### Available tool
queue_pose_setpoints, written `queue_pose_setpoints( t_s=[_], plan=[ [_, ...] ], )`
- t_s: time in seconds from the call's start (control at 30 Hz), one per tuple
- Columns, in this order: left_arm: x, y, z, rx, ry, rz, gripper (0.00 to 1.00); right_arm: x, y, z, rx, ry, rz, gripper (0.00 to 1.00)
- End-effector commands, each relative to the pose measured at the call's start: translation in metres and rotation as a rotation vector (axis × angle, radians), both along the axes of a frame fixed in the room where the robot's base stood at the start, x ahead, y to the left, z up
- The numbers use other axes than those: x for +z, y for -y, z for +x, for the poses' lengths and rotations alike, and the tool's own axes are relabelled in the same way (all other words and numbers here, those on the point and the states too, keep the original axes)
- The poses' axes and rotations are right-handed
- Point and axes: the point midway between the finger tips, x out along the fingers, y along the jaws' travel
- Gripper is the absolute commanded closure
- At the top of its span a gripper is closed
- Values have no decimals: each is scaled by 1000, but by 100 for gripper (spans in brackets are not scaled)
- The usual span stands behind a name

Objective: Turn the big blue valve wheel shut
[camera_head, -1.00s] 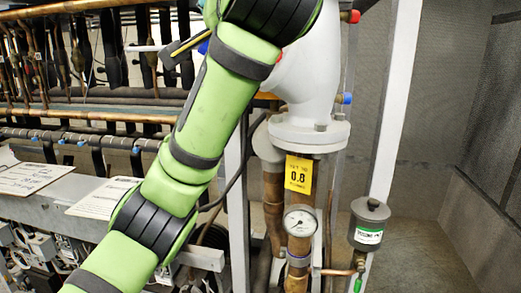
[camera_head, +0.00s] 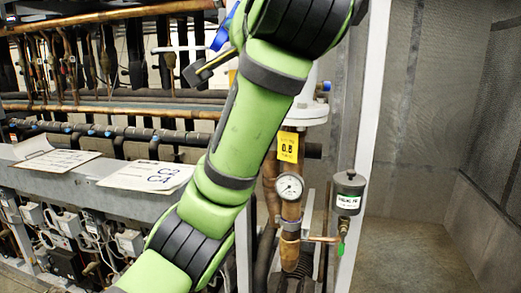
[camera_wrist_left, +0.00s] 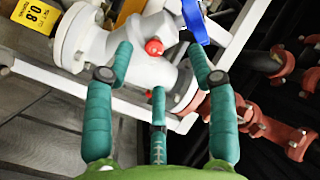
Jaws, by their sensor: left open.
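A blue part, likely a piece of the big valve wheel (camera_head: 222,30), shows at the top of the head view, left of my arm; most of it is hidden by my arm or out of frame. In the left wrist view a curved blue piece (camera_wrist_left: 194,20) stands at the top, beside the white valve body (camera_wrist_left: 145,70). My left gripper (camera_wrist_left: 160,62) has its teal fingers spread, with nothing between them. It faces the white body, and the blue piece is beyond the right finger's tip. I cannot tell whether they touch. My right gripper is not in view.
A pressure gauge (camera_head: 289,187) and a yellow 0.8 tag (camera_head: 288,147) are on the pipe right of my arm. A grey canister (camera_head: 348,192) hangs by a white post. Red flanged pipes (camera_wrist_left: 265,122) lie right in the wrist view. Floor at right is clear.

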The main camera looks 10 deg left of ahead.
Motion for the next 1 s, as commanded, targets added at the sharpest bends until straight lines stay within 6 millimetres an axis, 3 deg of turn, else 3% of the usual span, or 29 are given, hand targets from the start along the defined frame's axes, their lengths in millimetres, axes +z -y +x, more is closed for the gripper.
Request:
queue_pose_setpoints(
  t_s=[0.4,1.0],
  plan=[
    [-79,-5,38,-56,-110,-41,43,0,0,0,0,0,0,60],
    [-195,-13,66,-116,-259,-110,43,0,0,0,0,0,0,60]
  ],
)
